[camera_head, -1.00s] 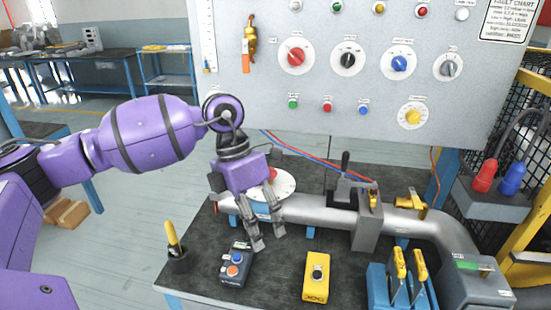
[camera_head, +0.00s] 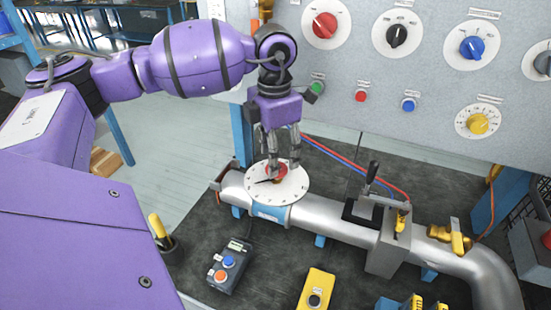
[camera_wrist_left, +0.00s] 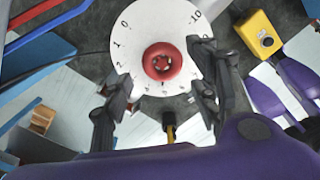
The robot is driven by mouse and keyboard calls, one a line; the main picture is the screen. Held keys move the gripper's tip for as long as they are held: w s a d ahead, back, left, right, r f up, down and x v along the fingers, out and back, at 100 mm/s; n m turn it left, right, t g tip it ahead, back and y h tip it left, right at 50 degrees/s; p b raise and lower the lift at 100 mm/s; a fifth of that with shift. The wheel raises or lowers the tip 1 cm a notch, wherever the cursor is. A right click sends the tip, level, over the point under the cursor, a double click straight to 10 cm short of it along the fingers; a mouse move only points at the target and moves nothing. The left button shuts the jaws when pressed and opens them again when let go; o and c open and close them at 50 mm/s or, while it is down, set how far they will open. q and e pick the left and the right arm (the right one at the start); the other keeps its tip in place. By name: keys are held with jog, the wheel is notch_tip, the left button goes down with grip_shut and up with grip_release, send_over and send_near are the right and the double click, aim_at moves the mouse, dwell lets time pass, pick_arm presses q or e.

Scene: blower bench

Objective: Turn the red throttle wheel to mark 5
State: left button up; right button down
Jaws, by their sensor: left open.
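The red throttle wheel (camera_head: 276,171) sits at the middle of a white numbered dial (camera_head: 290,188) on top of the grey pipe. A dark pointer shows on the dial's left side in the head view; the mark it meets is too small to read. My left gripper (camera_head: 282,166) points down over the wheel, fingers spread. In the left wrist view the wheel (camera_wrist_left: 162,62) lies between the two open fingers (camera_wrist_left: 160,72), with a visible gap on each side. Marks 0, 1, 2 and 10 are legible there. My right gripper is in neither view.
A panel of knobs (camera_head: 396,100) stands behind the pipe.

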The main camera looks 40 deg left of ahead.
pick_arm(q)
notch_tip(320, 180, down, 2)
jog(key=shift+w+f, duration=0.1)
jog(key=shift+w, duration=0.05)
jog(key=shift+f, duration=0.2)
jog(key=c, duration=1.1)
jog(key=shift+n, duration=0.4)
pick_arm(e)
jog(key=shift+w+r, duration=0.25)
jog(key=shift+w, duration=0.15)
pick_arm(q)
jog(key=o, duration=1.1)
jog(key=shift+r, duration=0.15)
notch_tip(320, 180, up, 12)
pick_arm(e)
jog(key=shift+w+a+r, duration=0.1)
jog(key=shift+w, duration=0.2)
pick_arm(q)
jog(key=shift+f, duration=0.2)
